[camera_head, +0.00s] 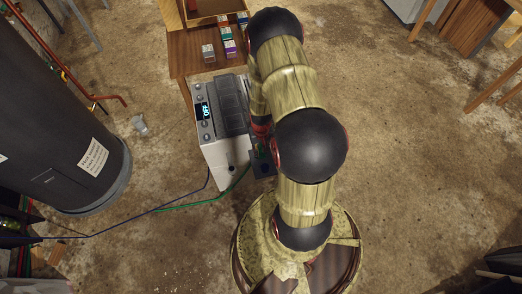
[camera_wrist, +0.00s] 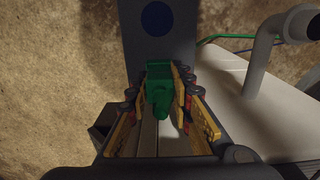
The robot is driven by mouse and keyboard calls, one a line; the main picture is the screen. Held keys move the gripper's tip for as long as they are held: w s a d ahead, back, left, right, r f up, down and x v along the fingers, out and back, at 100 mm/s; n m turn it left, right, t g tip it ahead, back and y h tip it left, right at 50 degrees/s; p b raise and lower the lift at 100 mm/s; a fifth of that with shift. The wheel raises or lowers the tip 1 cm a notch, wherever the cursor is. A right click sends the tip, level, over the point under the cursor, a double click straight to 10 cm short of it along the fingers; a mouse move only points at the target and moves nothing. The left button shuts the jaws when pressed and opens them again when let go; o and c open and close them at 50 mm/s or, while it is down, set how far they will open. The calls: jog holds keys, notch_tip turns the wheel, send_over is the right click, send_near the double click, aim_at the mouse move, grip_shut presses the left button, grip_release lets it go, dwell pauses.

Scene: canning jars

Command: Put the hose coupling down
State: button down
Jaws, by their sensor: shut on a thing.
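The hose coupling (camera_wrist: 158,88) is a green, blocky piece in the wrist view. It sits between the yellow-padded fingers of my gripper (camera_wrist: 160,76), which is shut on it near the fingertips. A dark grey plate with a blue round spot (camera_wrist: 157,17) lies just beyond the fingertips; I cannot tell whether the coupling touches it. In the head view my arm hides most of the gripper, beside the right side of the pale machine (camera_head: 211,150).
The machine has a display reading OFF (camera_head: 205,111). A green hose (camera_head: 190,205) and a blue hose (camera_head: 150,211) run left from it. A large dark tank (camera_head: 60,120) stands left, and a wooden table (camera_head: 185,55) behind. The floor at right is mostly clear.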

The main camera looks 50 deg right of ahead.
jog(key=shift+f, duration=0.2)
jog(key=c, duration=1.7)
grip_release()
jog(key=shift+o, duration=0.6)
jog(key=w+a+r+n+t+p, duration=0.1)
jog(key=w+a+r+p, duration=0.15)
jog(key=r, duration=0.95)
jog(key=w+a+r+n+p, duration=0.1)
jog(key=w+a+r, duration=0.15)
jog(key=r, duration=0.95)
jog(key=w+a+r+n+t+p, duration=0.1)
jog(key=a+r+p, duration=0.15)
jog(key=r, duration=1.05)
jog(key=s+a+r+n+t, duration=0.1)
jog(key=s+a+r, duration=0.5)
jog(key=r, duration=0.4)
jog(key=s+a+r+n+t, duration=0.2)
jog(key=s+a+r, duration=0.5)
jog(key=a+r, duration=0.2)
jog(key=shift+s+a+r+t+b, duration=0.15)
jog(key=shift+s+r+t+b, duration=0.2)
jog(key=shift+r, duration=0.2)
